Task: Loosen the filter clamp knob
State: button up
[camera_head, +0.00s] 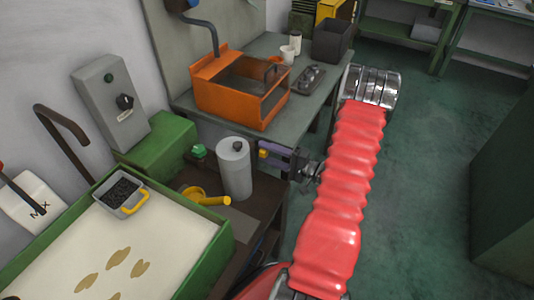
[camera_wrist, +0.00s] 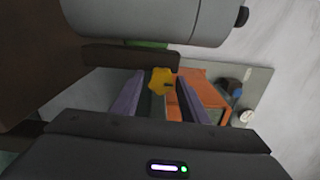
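A yellow lobed knob (camera_wrist: 160,82), which I take to be the filter clamp knob, sits between the fingertips in the wrist view. In the head view only a small yellow part (camera_head: 264,154) shows beside the grey filter cylinder (camera_head: 234,174). The cylinder stands upright with a black cap knob (camera_head: 237,146) on top; it crosses the top of the wrist view (camera_wrist: 150,18). My gripper (camera_head: 268,152) reaches in from the right, its purple fingers (camera_wrist: 160,77) on either side of the knob. The fingers look open, with gaps to the knob. Contact is not visible.
A green knob (camera_head: 198,151) and a yellow-handled scoop (camera_head: 205,198) are left of the cylinder. A green-rimmed tray (camera_head: 213,250) fills the lower left. An orange bin (camera_head: 235,105) stands on the bench behind. Open green floor (camera_head: 425,180) lies right of my arm.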

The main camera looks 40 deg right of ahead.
jog(key=c, duration=0.7)
jog(key=shift+a, duration=0.15)
jog(key=shift+c, duration=0.6)
jog(key=shift+f, duration=0.1)
